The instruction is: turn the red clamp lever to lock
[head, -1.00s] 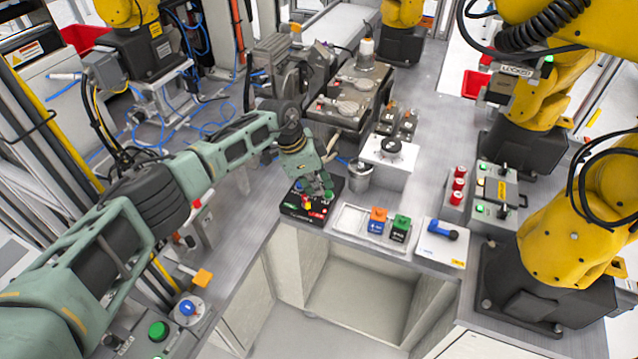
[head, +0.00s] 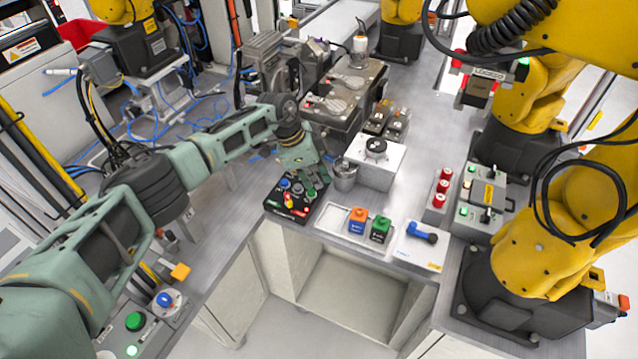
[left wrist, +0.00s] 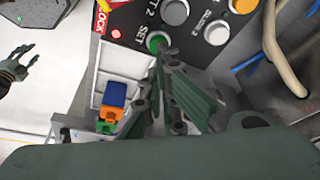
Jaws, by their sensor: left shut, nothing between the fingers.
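A black control box (head: 270,205) stands near the bench edge in the head view, with several coloured buttons on top. A small red and yellow part (head: 290,204) sits on its front part. I cannot tell whether this is the red clamp lever. My left gripper (head: 318,183) is over the back right of the box, shut and empty. In the left wrist view its fingertips (left wrist: 162,58) are close to a green button (left wrist: 157,41) marked SET; contact is unclear. A red LOCK label (left wrist: 101,20) shows there. My right gripper (left wrist: 18,62) appears at the left edge, fingers apart.
A white tray (head: 336,237) holds an orange-topped block (head: 357,221) and a green-topped block (head: 380,230). A blue handle (head: 420,234) lies on a white plate. A metal cup (head: 345,178) stands close to the gripper. Yellow arms (head: 545,200) fill the right.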

